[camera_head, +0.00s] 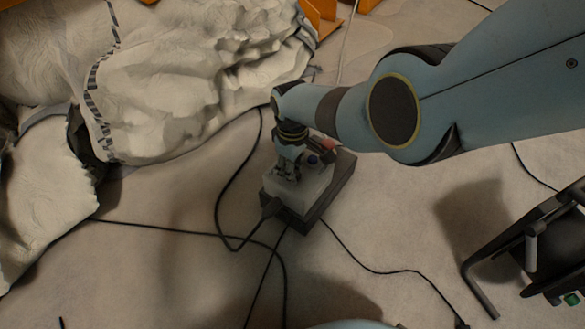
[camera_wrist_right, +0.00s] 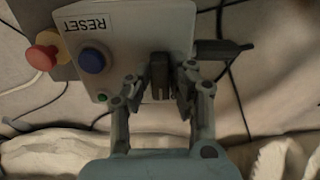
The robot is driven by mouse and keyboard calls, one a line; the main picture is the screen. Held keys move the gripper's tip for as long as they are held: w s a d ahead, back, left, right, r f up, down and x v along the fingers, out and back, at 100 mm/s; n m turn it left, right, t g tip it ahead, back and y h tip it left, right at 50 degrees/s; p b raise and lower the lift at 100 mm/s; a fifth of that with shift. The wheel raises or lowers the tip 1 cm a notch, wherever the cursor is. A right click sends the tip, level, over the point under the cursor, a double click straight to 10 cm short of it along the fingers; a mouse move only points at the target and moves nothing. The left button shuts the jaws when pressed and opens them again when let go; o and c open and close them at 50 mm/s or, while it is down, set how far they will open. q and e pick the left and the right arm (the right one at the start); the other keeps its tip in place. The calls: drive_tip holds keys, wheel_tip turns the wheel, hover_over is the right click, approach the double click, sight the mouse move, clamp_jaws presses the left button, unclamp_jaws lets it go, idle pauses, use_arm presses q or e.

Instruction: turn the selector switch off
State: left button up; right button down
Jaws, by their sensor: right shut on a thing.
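The selector switch (camera_wrist_right: 160,76) is a black knob on the light grey face of a control box (camera_wrist_right: 125,28). In the right wrist view my right gripper (camera_wrist_right: 161,84) has its two fingers closed on either side of the knob. In the head view the same box (camera_head: 313,190) stands on the floor, and my right gripper (camera_head: 288,172) reaches down onto its top and hides the knob. The knob's exact angle is hard to tell. My left gripper is not in view.
On the box sit a blue button (camera_wrist_right: 91,61) by a RESET label, a small green light (camera_wrist_right: 102,97) and a red mushroom button (camera_wrist_right: 43,51). Black cables (camera_head: 225,205) cross the floor. Crumpled pale fabric (camera_head: 190,90) lies left. A black frame (camera_head: 535,250) stands right.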

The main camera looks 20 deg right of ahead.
drive_tip(key=c, duration=1.2)
unclamp_jaws()
wheel_tip(320, 180, up, 12)
